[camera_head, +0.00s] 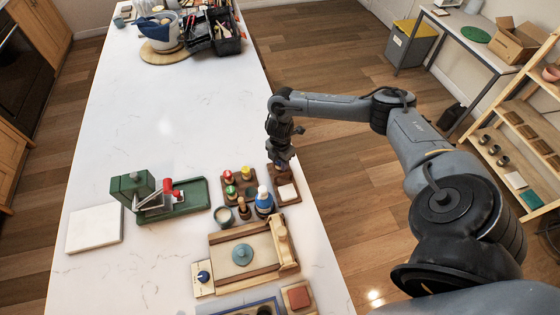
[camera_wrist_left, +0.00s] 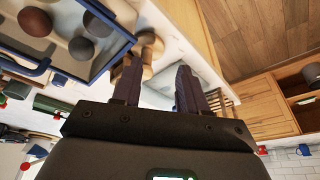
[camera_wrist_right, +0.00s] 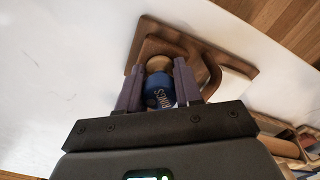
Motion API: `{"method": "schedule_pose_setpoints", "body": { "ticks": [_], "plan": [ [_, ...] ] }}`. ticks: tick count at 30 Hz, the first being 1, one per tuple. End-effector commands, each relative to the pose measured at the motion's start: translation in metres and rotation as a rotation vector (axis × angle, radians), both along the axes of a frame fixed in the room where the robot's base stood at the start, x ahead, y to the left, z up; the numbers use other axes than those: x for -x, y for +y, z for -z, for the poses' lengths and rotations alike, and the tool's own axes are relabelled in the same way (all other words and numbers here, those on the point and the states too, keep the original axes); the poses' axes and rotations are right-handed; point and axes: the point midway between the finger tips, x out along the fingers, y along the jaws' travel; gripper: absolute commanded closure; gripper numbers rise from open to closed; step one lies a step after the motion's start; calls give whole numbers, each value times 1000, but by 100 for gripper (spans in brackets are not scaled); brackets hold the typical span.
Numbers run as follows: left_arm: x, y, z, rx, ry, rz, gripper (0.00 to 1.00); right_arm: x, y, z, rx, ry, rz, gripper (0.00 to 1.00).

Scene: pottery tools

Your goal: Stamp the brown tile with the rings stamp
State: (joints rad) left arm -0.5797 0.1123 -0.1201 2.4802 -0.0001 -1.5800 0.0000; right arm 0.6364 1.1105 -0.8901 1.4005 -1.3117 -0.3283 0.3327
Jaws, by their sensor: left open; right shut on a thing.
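My right gripper (camera_head: 281,162) is shut on the rings stamp (camera_wrist_right: 160,92), which has a blue body lettered RINGS and a round wooden knob. The right wrist view shows it between both fingers (camera_wrist_right: 158,82), above or beside a brown wooden holder (camera_wrist_right: 145,42); contact cannot be told. In the head view this holder (camera_head: 275,176) carries a pale square pad (camera_head: 288,192). A reddish-brown square tile (camera_head: 299,297) lies on a wooden board near the bottom edge. My left gripper (camera_wrist_left: 158,88) is open and empty in the left wrist view, outside the head view.
A green press (camera_head: 170,198) stands left beside a white slab (camera_head: 95,228). Several colour-topped items and a blue bottle (camera_head: 264,202) crowd the middle. A wooden frame (camera_head: 225,240) lies in front. A blue-rimmed tray (camera_wrist_left: 112,45) holds dark balls.

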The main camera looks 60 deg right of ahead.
Motion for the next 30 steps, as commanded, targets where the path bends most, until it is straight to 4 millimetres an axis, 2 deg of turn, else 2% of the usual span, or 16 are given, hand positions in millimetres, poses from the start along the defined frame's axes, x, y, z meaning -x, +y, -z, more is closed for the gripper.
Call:
{"method": "schedule_pose_setpoints", "body": {
  "ticks": [21, 30],
  "plan": [
    [0, 3, -57, -12, 0, 8, 57, 0, 0, -55, -1, 0, 0, 96],
    [0, 1, -60, -3, 1, 1, 57, 0, 0, -57, -1, -1, 0, 96]
  ]
}}
